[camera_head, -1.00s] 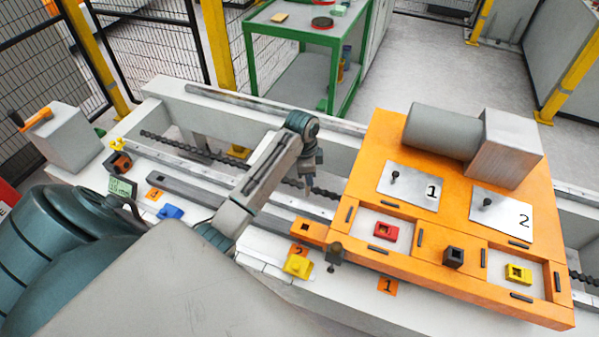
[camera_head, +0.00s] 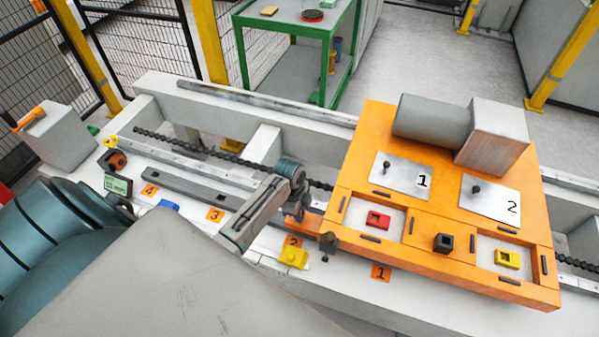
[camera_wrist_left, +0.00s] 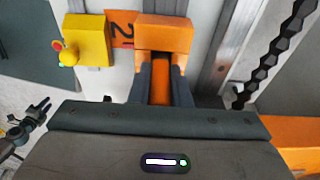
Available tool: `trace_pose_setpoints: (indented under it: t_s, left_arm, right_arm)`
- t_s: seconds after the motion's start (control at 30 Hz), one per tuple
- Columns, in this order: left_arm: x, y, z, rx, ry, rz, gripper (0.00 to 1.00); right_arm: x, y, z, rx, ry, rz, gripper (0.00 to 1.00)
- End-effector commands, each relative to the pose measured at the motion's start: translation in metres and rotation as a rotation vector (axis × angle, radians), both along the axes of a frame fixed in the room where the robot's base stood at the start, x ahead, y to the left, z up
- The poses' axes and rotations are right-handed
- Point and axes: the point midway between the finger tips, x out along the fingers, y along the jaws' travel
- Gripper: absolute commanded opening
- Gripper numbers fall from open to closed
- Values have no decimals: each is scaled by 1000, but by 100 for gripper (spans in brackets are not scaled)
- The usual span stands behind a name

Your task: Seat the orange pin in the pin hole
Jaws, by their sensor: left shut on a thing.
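My left gripper (camera_head: 297,212) is low over the orange block (camera_head: 312,226) at the left end of the orange carriage. In the left wrist view, my left gripper (camera_wrist_left: 161,77) is shut on the orange pin (camera_wrist_left: 161,88), which shows as an orange strip between the dark fingers. The orange block (camera_wrist_left: 163,35) lies just beyond the fingertips there. The pin hole is hidden by the block and fingers, so I cannot tell whether the pin's tip is in it. In the head view the gripper covers the pin. My right gripper is not in clear view.
A dark clamp knob (camera_head: 328,243) stands close to the right of the left gripper. A yellow block (camera_head: 293,257) sits in front, also in the left wrist view (camera_wrist_left: 86,40). The orange carriage (camera_head: 365,150) fills the right. A dark chain (camera_head: 190,150) runs behind.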

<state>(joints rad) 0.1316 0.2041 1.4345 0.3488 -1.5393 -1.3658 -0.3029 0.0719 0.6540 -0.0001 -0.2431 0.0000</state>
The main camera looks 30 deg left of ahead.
Motion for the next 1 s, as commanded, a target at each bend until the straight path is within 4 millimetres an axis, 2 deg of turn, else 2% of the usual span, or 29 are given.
trace_pose_setpoints:
  t_s: [0.4,0.8,0.83,0.9,1.0]
  left_arm:
    - [1,0,-7,0,-1,0,0]
    - [-2,-1,-19,-2,4,1,0]
    - [-2,-1,-20,-2,5,1,22]
    - [-3,-1,-21,-3,7,1,36]
    - [-5,-2,-22,-4,11,1,38]
  right_arm:
    - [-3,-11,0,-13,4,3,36]
    - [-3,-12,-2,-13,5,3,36]
    - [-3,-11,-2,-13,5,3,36]
    - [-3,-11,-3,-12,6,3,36]
    - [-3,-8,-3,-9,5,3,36]
